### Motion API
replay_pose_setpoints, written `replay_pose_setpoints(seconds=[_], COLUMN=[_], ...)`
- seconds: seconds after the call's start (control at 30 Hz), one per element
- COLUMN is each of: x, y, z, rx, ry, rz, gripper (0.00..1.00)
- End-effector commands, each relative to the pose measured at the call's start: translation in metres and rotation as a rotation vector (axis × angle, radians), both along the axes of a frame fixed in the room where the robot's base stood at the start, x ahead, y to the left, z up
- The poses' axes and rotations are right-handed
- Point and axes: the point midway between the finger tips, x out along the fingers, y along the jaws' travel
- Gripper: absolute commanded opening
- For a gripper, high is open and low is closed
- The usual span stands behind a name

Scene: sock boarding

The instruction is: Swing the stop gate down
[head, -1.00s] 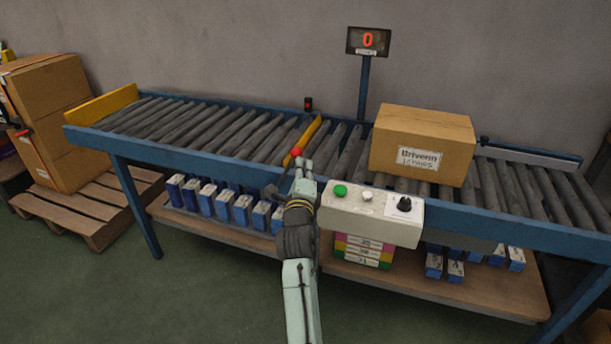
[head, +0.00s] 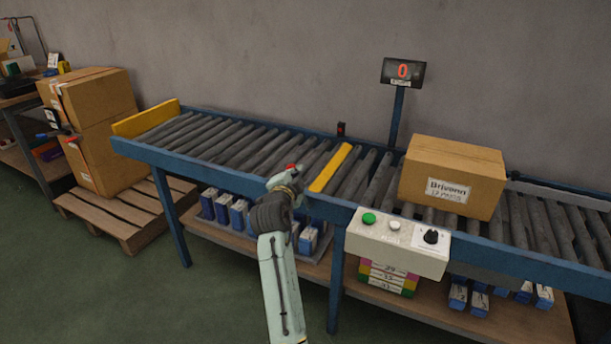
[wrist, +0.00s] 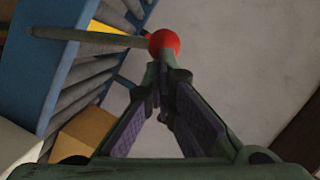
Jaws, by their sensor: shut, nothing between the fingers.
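The stop gate (head: 331,168) is a yellow bar lying across the roller conveyor, left of the cardboard box. Its yellow edge also shows in the wrist view (wrist: 103,28). A lever with a red ball knob (head: 291,167) sits left of the gate at the conveyor's front edge. In the wrist view the lever rod (wrist: 90,38) runs from the blue rail to the red knob (wrist: 164,43). My gripper (head: 289,181) is shut and empty. Its fingertips (wrist: 160,78) are close against the knob; I cannot tell whether they touch. My arm hides the lever's lower part in the head view.
A cardboard box (head: 454,175) stands on the rollers to the right. A control box (head: 397,240) with buttons and a knob juts from the front rail. A display (head: 403,72) reads 0. Stacked boxes on a pallet (head: 125,215) stand at left. Rollers left of the gate are clear.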

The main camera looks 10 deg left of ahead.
Motion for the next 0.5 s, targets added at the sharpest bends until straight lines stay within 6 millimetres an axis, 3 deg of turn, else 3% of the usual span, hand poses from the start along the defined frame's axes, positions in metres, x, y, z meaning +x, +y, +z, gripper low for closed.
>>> replay_pose_setpoints(seconds=[0.5], x=[0.01], y=[0.022], z=[-0.01], rx=[-0.208], ry=[0.07], rz=[-0.01], gripper=[0.0])
